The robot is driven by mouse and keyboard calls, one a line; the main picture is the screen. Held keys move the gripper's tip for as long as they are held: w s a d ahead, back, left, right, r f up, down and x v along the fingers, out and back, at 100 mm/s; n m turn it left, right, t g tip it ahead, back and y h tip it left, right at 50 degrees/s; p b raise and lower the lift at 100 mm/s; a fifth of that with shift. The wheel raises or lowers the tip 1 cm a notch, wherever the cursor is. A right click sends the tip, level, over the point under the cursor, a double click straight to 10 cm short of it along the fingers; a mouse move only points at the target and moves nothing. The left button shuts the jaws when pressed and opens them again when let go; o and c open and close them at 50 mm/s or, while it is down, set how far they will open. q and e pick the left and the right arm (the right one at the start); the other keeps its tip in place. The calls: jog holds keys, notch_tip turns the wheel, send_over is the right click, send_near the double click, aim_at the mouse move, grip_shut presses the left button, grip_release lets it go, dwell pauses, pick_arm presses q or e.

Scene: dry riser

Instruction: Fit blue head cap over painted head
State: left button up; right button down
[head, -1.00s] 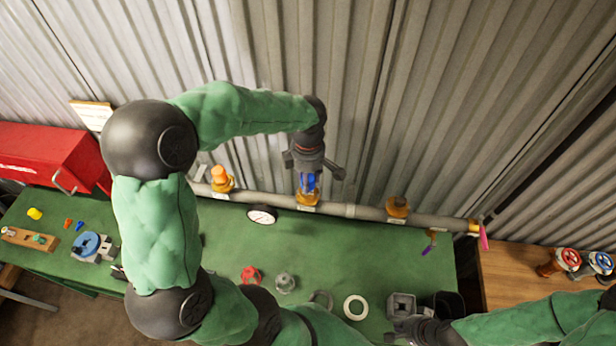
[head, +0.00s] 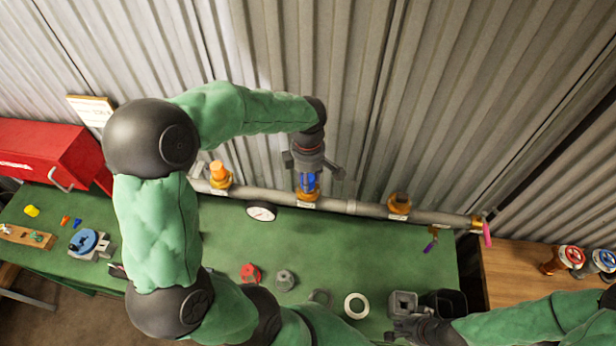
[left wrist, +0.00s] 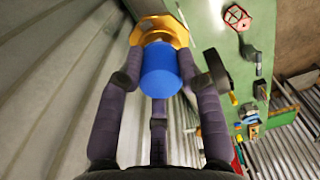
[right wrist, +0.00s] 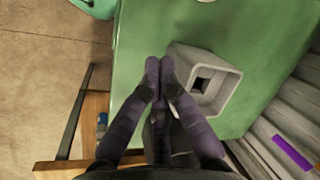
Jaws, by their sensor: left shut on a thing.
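The blue head cap (head: 308,181) is between the fingers of my left gripper (head: 312,172), which is shut on it. It sits upright directly above the middle brass fitting (head: 307,195) on the pipe. In the left wrist view the blue cap (left wrist: 160,72) is up against the brass collar (left wrist: 160,27). The painted head is not visible there; I cannot tell how far the cap covers it. My right gripper (right wrist: 158,68) is shut and empty beside a grey square socket block (right wrist: 205,80) on the green table.
The grey pipe (head: 270,197) runs along the corrugated wall, with an orange-topped fitting (head: 218,173) to the left and a brass one (head: 399,203) to the right. A gauge (head: 262,212), red handwheel (head: 250,272) and white ring (head: 356,305) are on the green table (head: 350,250).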

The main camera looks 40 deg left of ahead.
pick_arm(q)
jog(key=shift+f, duration=0.2)
jog(key=o, duration=0.8)
jog(key=shift+c, duration=0.2)
jog(key=shift+r, duration=0.15)
notch_tip(320, 180, up, 12)
